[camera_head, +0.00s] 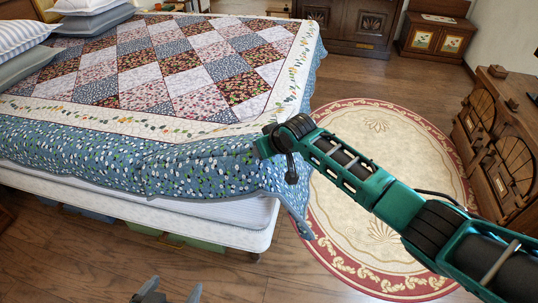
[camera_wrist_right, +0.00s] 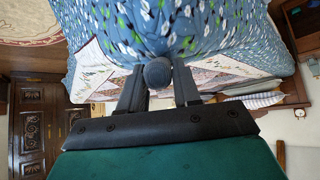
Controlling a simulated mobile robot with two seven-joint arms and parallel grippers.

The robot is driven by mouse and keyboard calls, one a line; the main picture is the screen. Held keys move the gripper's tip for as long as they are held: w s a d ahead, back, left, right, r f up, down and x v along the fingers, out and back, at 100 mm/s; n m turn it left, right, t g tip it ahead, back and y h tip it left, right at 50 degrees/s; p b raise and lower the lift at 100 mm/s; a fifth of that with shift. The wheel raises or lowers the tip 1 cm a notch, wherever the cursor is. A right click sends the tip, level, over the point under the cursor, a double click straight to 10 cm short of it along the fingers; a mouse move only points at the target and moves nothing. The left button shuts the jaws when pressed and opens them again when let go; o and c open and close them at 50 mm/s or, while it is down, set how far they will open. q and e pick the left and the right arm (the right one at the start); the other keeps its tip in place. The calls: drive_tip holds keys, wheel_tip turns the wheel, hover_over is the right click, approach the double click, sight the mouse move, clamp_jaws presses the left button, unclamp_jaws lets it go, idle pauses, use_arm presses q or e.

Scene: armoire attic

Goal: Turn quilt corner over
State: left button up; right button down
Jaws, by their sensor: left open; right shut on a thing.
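The quilt (camera_head: 190,168) has a patchwork middle, a cream border and a blue floral edge that hangs over the bed's side. At the front right bed corner its blue cloth hangs down to a point (camera_head: 303,226). My right arm reaches that corner from the lower right. My left gripper (camera_head: 168,294) is open and empty at the bottom edge of the head view, low in front of the bed.
The mattress (camera_head: 215,212) shows under the quilt, with storage boxes (camera_head: 190,242) beneath the bed. Pillows (camera_head: 28,62) lie at the upper left. A round rug (camera_head: 385,135) lies right of the bed. Wooden cabinets (camera_head: 500,125) stand at the right and back.

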drive_tip(key=shift+g+h, duration=0.4)
drive_tip(key=shift+g, duration=0.4)
drive_tip(key=shift+w+a+r+p, duration=0.1)
drive_tip(key=shift+w+a+r, duration=0.25)
drive_tip(key=shift+r, duration=0.55)
drive_tip(key=shift+w+a+r+p, duration=0.15)
drive_tip(key=shift+w+r, duration=0.45)
drive_tip(key=shift+r, duration=0.35)
drive_tip(key=shift+w+a+r+p, duration=0.1)
drive_tip(key=shift+w+a+r, duration=0.25)
drive_tip(key=shift+r, duration=0.55)
drive_tip(key=shift+w+d, duration=0.1)
drive_tip(key=c, duration=0.9)
unclamp_jaws()
drive_tip(key=v, duration=1.3)
drive_tip(key=shift+w, duration=0.1)
